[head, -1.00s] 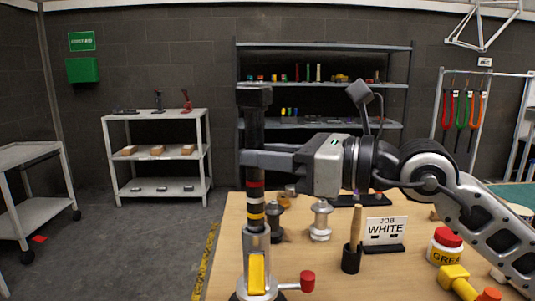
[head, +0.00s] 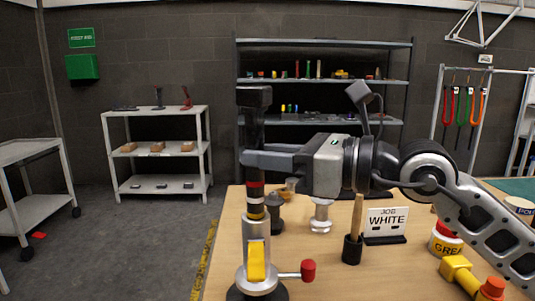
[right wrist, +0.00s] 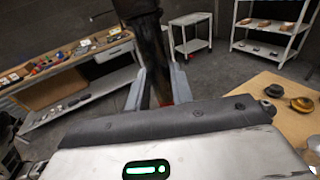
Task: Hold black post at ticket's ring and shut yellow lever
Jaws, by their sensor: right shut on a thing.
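A black post (head: 254,125) with a wider black head stands upright in a silver stand tube (head: 256,232). Red, white and yellow bands circle its lower part. The yellow band (head: 256,209) is close to the tube's top rim; exactly how close is hard to tell. My right gripper (head: 254,160) is shut on the post above the red band. The post also shows between its fingers in the right wrist view (right wrist: 150,45). A yellow lever (head: 257,262) is on the tube's front; whether it lies fully flat is unclear. A ticket (head: 386,226) reads "JOB WHITE". My left gripper is out of view.
A red-knobbed side handle (head: 308,271) sticks out right from the stand. Dark and silver fittings (head: 321,215) are behind the stand.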

